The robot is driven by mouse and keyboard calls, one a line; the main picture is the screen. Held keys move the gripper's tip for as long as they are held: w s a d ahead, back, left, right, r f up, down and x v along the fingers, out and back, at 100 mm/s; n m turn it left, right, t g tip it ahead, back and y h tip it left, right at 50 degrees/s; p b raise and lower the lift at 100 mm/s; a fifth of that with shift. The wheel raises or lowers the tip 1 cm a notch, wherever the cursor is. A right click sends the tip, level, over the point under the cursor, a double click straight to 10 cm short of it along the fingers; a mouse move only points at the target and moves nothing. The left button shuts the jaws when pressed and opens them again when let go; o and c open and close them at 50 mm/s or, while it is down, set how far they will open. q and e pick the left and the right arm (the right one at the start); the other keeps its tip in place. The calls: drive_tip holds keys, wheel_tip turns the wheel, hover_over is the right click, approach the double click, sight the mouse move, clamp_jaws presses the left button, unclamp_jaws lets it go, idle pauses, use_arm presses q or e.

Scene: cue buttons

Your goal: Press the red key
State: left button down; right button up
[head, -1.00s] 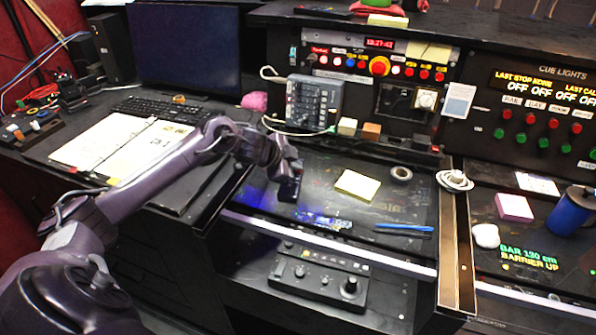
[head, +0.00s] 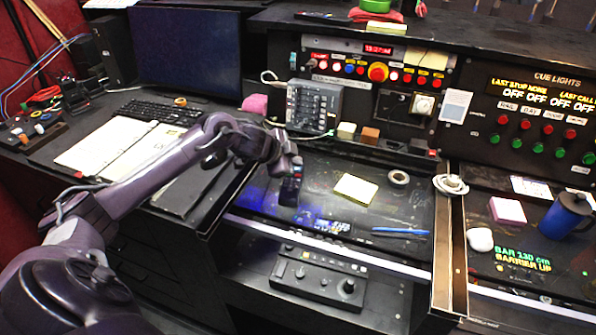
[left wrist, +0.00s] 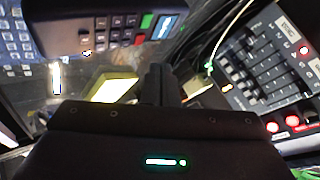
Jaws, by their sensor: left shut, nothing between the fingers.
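A dark keypad (left wrist: 110,25) crosses the top of the left wrist view. Its red key (left wrist: 139,38) sits beside a green key (left wrist: 147,21) near its right end. I cannot clearly pick out the red key in the head view. My left gripper (head: 290,190) hangs over the middle desk in the head view, left of the yellow note pad (head: 355,189). In the left wrist view its dark fingers (left wrist: 161,80) are shut and empty, below the keypad in the picture. I cannot tell their height above the desk. My right gripper is out of view.
A slider mixer (head: 313,105) stands behind the gripper. The upright panel (head: 378,72) carries other red buttons. A blue pen (head: 400,231) and a tape roll (head: 398,177) lie to the right. A control box (head: 318,280) sits on the lower shelf. The desk around the note pad is mostly clear.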

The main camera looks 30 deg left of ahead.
sight(295, 178)
use_arm(q)
wheel_tip(295, 178, up, 4)
drive_tip(key=p, duration=0.2)
drive_tip(key=shift+f+p, duration=0.25)
drive_tip(key=shift+p, duration=0.05)
drive_tip(key=shift+f, duration=0.1)
idle(0.4)
